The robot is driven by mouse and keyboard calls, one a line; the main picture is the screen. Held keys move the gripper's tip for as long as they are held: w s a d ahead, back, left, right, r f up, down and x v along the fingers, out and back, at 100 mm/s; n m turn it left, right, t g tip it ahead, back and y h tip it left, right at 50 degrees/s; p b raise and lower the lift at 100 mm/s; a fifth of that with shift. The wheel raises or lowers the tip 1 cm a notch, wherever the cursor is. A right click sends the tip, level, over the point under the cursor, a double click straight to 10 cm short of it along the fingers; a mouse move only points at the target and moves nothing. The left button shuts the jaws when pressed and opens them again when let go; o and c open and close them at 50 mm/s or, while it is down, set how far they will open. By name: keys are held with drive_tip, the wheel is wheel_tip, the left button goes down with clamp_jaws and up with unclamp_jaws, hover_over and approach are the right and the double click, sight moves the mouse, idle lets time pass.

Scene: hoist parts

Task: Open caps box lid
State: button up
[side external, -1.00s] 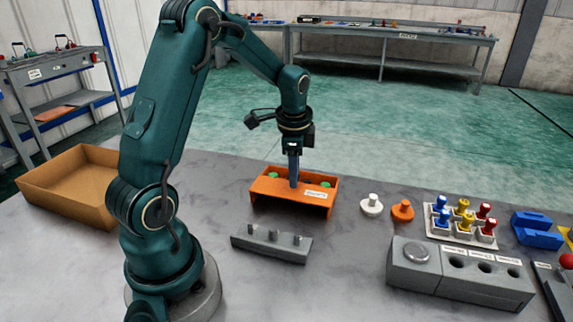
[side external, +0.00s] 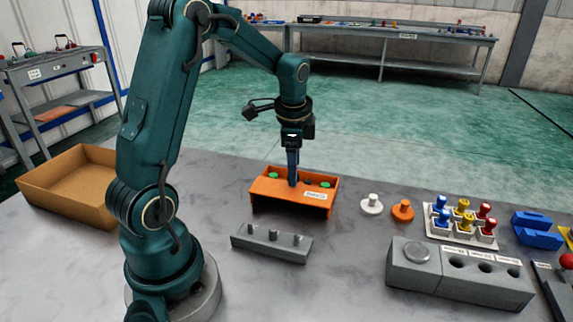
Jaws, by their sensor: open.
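An orange box-like stand (side external: 291,206) with a pale label on its front stands at the middle of the table. Green round pieces (side external: 272,174) show on its top, with a dark spot near the right one. My gripper (side external: 293,182) points straight down, with its fingertips at or just over the stand's top. From this side its fingers overlap, and I see nothing held between them. A grey box with a round metal disc on top (side external: 415,252) stands at the lower right. Labels are too small to read, so I cannot tell which is the caps box or make out a lid edge.
A grey block with several pegs (side external: 271,243) lies in front of the stand. White (side external: 372,205) and orange (side external: 402,210) knobbed pieces stand to its right, then a rack of coloured plugs (side external: 462,222). A cardboard tray (side external: 70,190) is at left. Table between is clear.

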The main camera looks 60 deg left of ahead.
drive_tip(key=shift+s+d+r, duration=0.1)
drive_tip(key=shift+d+r, duration=0.05)
drive_tip(key=shift+r, duration=0.6)
drive_tip(key=shift+s+d+r, duration=0.1)
drive_tip(key=shift+r, duration=0.6)
drive_tip(key=s+d+r+t, duration=0.4)
drive_tip(key=d+r, duration=0.4)
drive_tip(key=d, duration=0.3)
drive_tip(key=s+d+f+n+h, duration=0.1)
drive_tip(key=s+d+f+n, duration=0.2)
drive_tip(key=s+d+n, duration=0.2)
drive_tip(key=s+n, duration=0.1)
drive_tip(key=s, duration=0.2)
drive_tip(key=shift+s+d+n+h, duration=0.15)
drive_tip(key=shift+s+n+h, duration=0.05)
drive_tip(key=shift+n+h, duration=0.2)
